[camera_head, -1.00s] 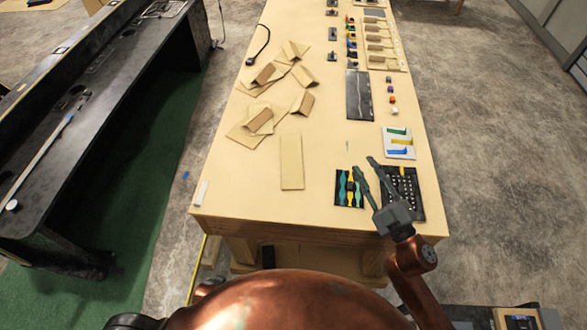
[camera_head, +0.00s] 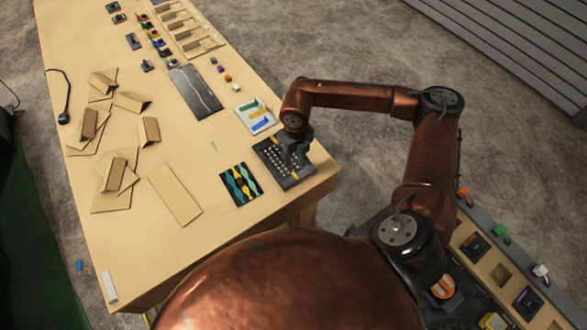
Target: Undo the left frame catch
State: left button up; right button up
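No left frame catch can be made out at this size. A dark board with rows of small pale squares (camera_head: 271,159) lies flat near the table's right front edge, with a small yellow piece at its upper edge. My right gripper (camera_head: 289,160) points down over this board and hides part of it. Its fingertips are too small and covered to tell whether they are open or touching the board. A black panel with teal and yellow wavy strips (camera_head: 240,185) lies just left of the board. My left gripper is out of view.
A white card with coloured strips (camera_head: 256,116) and a dark plate (camera_head: 195,92) lie behind the board. Folded cardboard pieces (camera_head: 115,174) fill the table's left side. A wooden unit with dark square modules (camera_head: 466,236) stands at lower right. Bare tabletop (camera_head: 137,245) lies front left.

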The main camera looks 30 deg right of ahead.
aim_at(294, 175)
jog(key=f, duration=0.3)
jog(key=f+p, duration=0.1)
jog(key=f, duration=0.2)
jog(key=shift+a+f, duration=0.2)
jog(key=shift+f, duration=0.05)
jog(key=shift+c, duration=0.5)
grip_shut()
